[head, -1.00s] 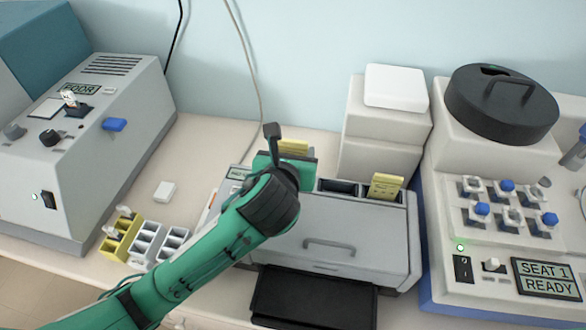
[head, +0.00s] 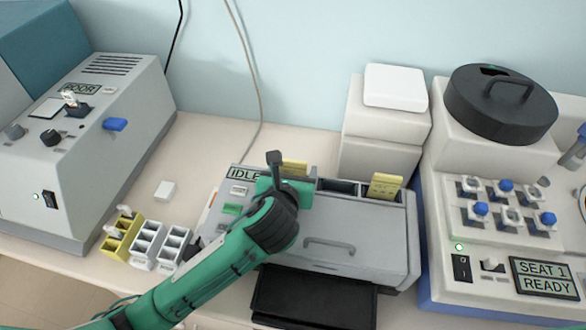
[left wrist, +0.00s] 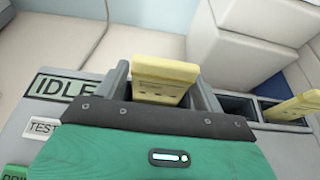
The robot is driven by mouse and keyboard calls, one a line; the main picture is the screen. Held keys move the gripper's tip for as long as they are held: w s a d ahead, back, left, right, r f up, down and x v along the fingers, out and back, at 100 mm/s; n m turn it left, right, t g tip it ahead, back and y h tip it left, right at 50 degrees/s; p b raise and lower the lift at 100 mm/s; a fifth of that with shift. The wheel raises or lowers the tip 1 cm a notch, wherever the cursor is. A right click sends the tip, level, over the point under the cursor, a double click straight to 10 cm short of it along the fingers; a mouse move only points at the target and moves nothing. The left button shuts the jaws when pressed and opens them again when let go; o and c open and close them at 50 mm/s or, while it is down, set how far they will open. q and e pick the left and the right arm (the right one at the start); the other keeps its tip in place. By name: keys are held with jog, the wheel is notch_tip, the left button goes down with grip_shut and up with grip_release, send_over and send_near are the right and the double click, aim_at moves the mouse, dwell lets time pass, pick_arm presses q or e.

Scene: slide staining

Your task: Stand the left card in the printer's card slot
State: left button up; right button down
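The left card (head: 294,167) is yellow and stands at the left end of the printer's top slots, partly hidden behind my left gripper in the head view. In the left wrist view the left card (left wrist: 165,80) is between the two dark fingers of my left gripper (left wrist: 162,88), which appear to close on its sides. My left gripper (head: 283,183) is low over the printer (head: 350,235). The card's lower end and its slot are hidden. My right gripper is in neither view.
A second yellow card (head: 385,186) stands in the printer's right slot. The printer's display (head: 245,173) reads IDLE. Yellow and white racks (head: 122,237) stand at left, a grey machine (head: 85,150) beyond. A white stainer (head: 500,230) stands at right. A black tray (head: 315,300) lies in front.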

pick_arm(q)
jog(key=shift+o, duration=0.4)
jog(key=shift+s+r, duration=0.15)
jog(key=shift+r, duration=0.05)
jog(key=b+v, duration=0.1)
jog(key=v, duration=1)
jog(key=shift+s+a+r, duration=0.15)
jog(key=shift+s+r, duration=0.05)
jog(key=shift+s, duration=0.1)
jog(key=shift+s, duration=0.1)
